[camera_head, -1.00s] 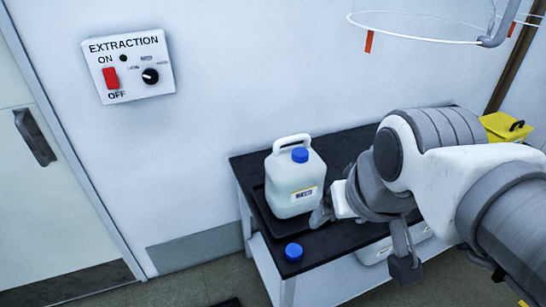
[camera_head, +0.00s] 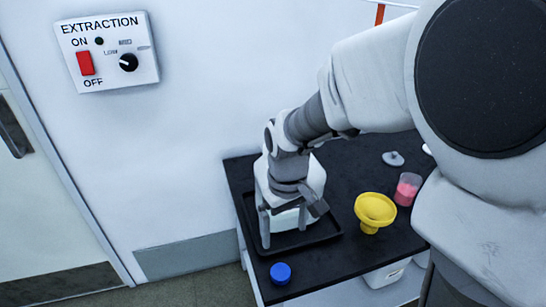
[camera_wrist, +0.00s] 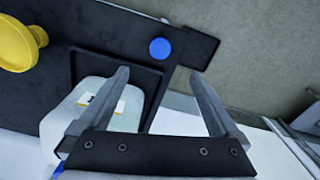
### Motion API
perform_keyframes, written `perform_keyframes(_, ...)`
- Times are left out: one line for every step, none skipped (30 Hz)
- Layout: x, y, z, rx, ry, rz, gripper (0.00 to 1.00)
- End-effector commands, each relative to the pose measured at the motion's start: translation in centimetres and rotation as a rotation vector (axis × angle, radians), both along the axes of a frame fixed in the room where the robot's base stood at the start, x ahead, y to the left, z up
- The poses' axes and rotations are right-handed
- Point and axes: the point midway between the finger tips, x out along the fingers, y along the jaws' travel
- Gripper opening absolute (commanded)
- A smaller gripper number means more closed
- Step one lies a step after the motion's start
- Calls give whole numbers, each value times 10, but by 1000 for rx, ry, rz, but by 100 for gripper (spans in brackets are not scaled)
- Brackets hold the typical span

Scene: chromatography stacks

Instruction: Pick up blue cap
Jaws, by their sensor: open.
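A loose blue cap (camera_head: 280,272) lies near the front left corner of the black table top, outside the tray. It also shows in the wrist view (camera_wrist: 159,49), beyond my fingertips and roughly midway between them. My gripper (camera_head: 283,232) points down in front of the white jug, with its fingers spread and nothing between them. The open fingers also show in the wrist view (camera_wrist: 160,75), apart from the cap. The jug (camera_head: 314,176) stands in the tray, partly hidden by my wrist. A bit of blue at the lower left of the wrist view (camera_wrist: 58,169) may be its own cap.
The black tray (camera_head: 328,239) has a raised rim. A yellow funnel (camera_head: 375,209) and a beaker of pink liquid (camera_head: 407,188) stand to the right. The black table (camera_head: 340,256) ends just in front of the cap. A white box (camera_head: 386,275) sits below.

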Motion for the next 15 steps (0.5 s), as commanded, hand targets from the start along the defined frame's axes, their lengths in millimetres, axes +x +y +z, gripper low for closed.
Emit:
perform_keyframes(0, 1, -8, -2, 4, 3, 98)
perform_keyframes(0, 0, -12, -3, 7, 3, 98)
perform_keyframes(0, 0, -19, -4, 7, 3, 98)
perform_keyframes(-1, 0, -26, -3, 8, 3, 98)
perform_keyframes(-1, 0, -32, -3, 8, 2, 98)
perform_keyframes(-1, 0, -41, -3, 8, 2, 98)
perform_keyframes(-1, 0, -48, -3, 8, 2, 98)
perform_keyframes(-1, 0, -55, -3, 8, 2, 98)
perform_keyframes(-1, 0, -64, -3, 8, 2, 98)
perform_keyframes(-1, 0, -71, -3, 8, 2, 98)
perform_keyframes(-1, 0, -77, -4, 7, 2, 98)
perform_keyframes(-1, 0, -86, -3, 8, 1, 98)
perform_keyframes(-1, 0, -91, -3, 7, 1, 98)
perform_keyframes(-1, 0, -97, -3, 7, 1, 98)
perform_keyframes(-1, 0, -103, -3, 6, 1, 98)
